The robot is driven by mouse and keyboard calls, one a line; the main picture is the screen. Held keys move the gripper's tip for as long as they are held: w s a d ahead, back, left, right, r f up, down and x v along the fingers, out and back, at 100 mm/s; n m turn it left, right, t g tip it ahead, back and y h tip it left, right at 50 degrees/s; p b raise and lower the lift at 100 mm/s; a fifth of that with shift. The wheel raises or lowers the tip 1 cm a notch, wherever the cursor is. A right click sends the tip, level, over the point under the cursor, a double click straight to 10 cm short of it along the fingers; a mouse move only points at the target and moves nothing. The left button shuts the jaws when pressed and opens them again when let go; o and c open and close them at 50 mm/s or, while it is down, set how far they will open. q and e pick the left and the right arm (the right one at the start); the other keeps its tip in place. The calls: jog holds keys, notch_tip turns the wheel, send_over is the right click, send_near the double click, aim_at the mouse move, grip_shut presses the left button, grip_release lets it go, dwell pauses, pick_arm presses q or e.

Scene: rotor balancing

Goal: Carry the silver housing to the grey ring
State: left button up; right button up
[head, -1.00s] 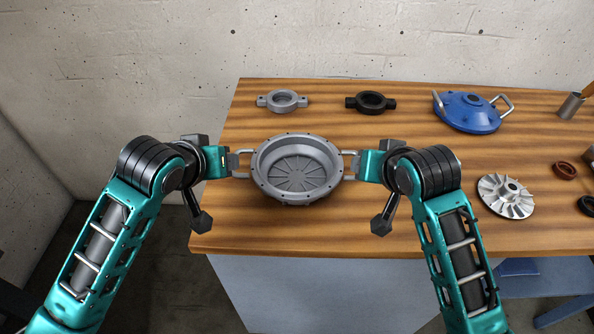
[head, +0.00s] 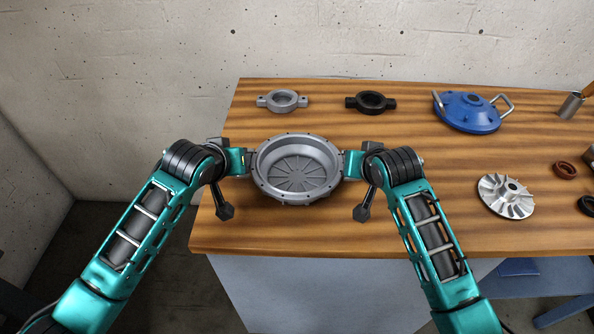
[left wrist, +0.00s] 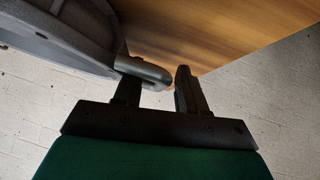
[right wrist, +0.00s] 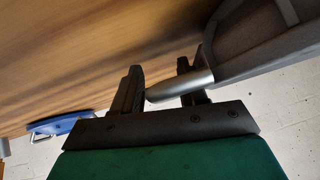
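The silver housing (head: 298,170), a round open bowl with a bolted rim and ribbed floor, appears to rest upright on the bench. My left gripper (head: 250,162) is at its left handle and my right gripper (head: 346,163) at its right handle. In the left wrist view, the left gripper's fingers (left wrist: 157,88) are apart, with the handle end (left wrist: 146,71) reaching between them. In the right wrist view, the right gripper's fingers (right wrist: 160,88) are also apart around the handle (right wrist: 180,86). The grey ring (head: 283,100), with two ears, lies behind the housing.
A black ring (head: 371,102) lies right of the grey one. A blue cover (head: 467,112) with handles, a silver impeller (head: 505,195) and small dark parts are on the right. Bare wood lies between the housing and the rings. The bench's front edge is near the housing.

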pick_arm(q)
grip_shut()
pick_arm(e)
grip_shut()
dwell(0.9)
pick_arm(q)
jog(key=shift+r, duration=0.2)
pick_arm(e)
jog(key=shift+r, duration=0.2)
